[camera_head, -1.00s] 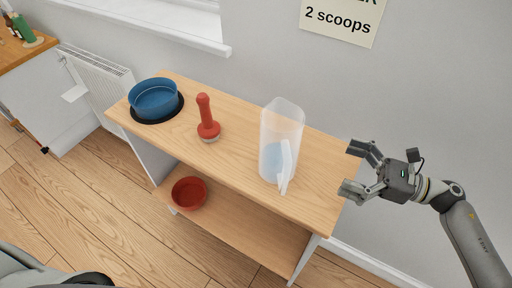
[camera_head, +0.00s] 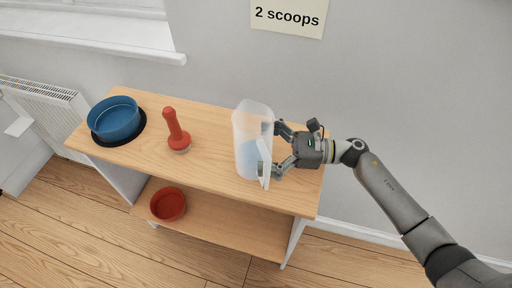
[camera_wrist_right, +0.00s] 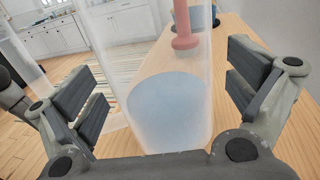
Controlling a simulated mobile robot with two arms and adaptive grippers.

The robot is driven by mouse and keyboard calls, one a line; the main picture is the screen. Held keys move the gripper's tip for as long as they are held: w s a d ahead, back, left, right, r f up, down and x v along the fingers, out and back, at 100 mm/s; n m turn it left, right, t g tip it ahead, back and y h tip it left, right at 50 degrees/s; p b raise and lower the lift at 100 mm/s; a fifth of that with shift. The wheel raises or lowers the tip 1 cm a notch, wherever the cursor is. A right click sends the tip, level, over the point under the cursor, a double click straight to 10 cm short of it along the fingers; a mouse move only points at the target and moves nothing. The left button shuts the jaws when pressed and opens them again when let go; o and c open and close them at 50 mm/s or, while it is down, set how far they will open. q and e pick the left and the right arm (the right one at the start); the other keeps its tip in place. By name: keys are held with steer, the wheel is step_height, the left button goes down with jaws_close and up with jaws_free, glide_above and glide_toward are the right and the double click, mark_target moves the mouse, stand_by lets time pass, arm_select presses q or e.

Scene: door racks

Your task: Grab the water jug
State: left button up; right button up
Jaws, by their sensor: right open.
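The water jug (camera_head: 247,140) is a tall translucent container with bluish water inside and a pale handle on its right front side. It stands upright on the wooden shelf top. My right gripper (camera_head: 270,147) is at the jug's right side in the head view, with its fingers open. In the right wrist view, the jug (camera_wrist_right: 165,100) stands between the two spread fingers of the right gripper (camera_wrist_right: 163,88), with gaps visible on both sides. My left gripper is not in view.
The wooden shelf unit (camera_head: 215,170) also holds a red-handled tool (camera_head: 175,130) and a blue bowl (camera_head: 114,118) on a black round base, both left of the jug. A red bowl (camera_head: 168,204) sits on the lower shelf. A wall is close behind.

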steer(key=shift+a, duration=0.9)
steer(key=shift+d, duration=0.1)
steer(key=shift+c, duration=0.4)
steer(key=shift+w, duration=0.1)
steer(key=c, duration=1.2)
steer(key=shift+r, duration=0.2)
steer(key=shift+c, duration=0.2)
